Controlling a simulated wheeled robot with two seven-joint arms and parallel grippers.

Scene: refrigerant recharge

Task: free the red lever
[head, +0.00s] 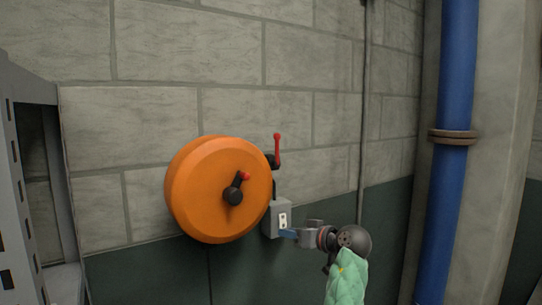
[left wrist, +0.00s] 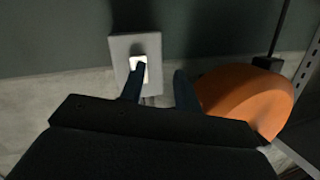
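The red lever (head: 277,149) stands upright on a black mount at the upper right edge of the round orange reel (head: 205,215) on the wall. A black crank (head: 234,193) with a red knob is on the reel's face. A grey box (head: 271,219) with a white plate is below the lever; the box also shows in the left wrist view (left wrist: 121,50). My left gripper (head: 287,233) is at this box, below the red lever and apart from it. In the left wrist view its blue fingers (left wrist: 159,74) are spread with nothing visible between them. One fingertip overlaps the white plate; contact is unclear. My right gripper is out of view.
A grey metal rack (head: 30,150) stands at the left edge. A blue pipe (head: 447,190) with a brown clamp runs vertically at the right. A thin conduit (head: 363,120) climbs the wall. The wall above the lever is clear.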

